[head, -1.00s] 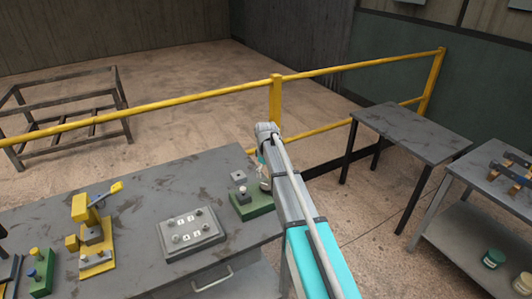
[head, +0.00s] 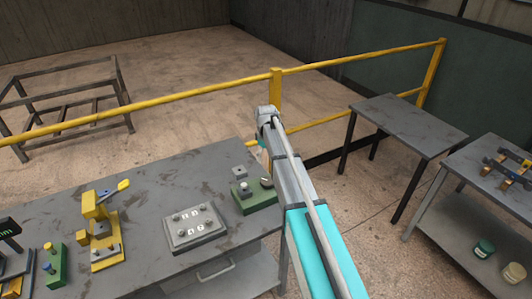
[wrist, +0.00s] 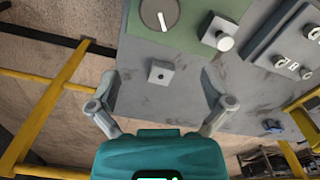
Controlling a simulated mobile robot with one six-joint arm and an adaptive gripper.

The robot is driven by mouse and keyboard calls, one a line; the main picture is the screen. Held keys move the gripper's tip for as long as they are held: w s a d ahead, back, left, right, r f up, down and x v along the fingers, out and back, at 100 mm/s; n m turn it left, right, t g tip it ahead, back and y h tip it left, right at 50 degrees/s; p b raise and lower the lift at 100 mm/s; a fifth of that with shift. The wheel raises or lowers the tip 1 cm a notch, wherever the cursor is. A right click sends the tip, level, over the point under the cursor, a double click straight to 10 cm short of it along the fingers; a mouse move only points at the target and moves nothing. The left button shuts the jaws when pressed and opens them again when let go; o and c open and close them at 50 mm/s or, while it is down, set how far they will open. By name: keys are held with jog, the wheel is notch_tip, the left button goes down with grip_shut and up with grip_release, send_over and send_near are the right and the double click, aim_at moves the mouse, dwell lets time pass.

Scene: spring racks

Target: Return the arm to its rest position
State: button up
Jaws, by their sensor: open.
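My arm (head: 318,255) reaches up and forward from the bottom of the head view, over the right end of the grey workbench (head: 145,200). In the head view its end mostly hides the gripper. In the wrist view my gripper (wrist: 160,78) is open and empty, with its two fingers spread wide above the bench. A small grey block with a hole (wrist: 161,73) lies on the bench below, between the fingers in the picture. Beside it is a green base (wrist: 190,18) with a round dial and a grey knob.
The bench also holds a grey button panel (head: 194,228), a yellow lever device (head: 103,230) and a green block fixture (head: 54,270). A yellow railing (head: 180,100) runs behind it. A bare side table (head: 410,125) and a shelf trolley (head: 475,195) stand at right.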

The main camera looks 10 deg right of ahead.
jog(key=shift+s, duration=0.1)
dwell(0.5)
jog(key=s+f+m+b, duration=0.2)
jog(key=s+m, duration=0.2)
jog(key=s, duration=1)
jog(key=s+f+m+b, duration=0.2)
jog(key=s+m, duration=0.2)
jog(key=s, duration=1.1)
jog(key=shift+s+d, duration=0.3)
jog(key=shift+d, duration=0.05)
jog(key=shift+f, duration=0.1)
notch_tip(320, 180, up, 4)
jog(key=n+p, duration=0.4)
jog(key=n, duration=0.7)
send_over(267, 181)
jog(key=shift+w+d, duration=0.1)
jog(key=shift+f, duration=0.1)
notch_tip(267, 181, down, 13)
jog(key=b, duration=1.3)
jog(key=shift+f+b, duration=0.15)
jog(key=shift+b, duration=0.25)
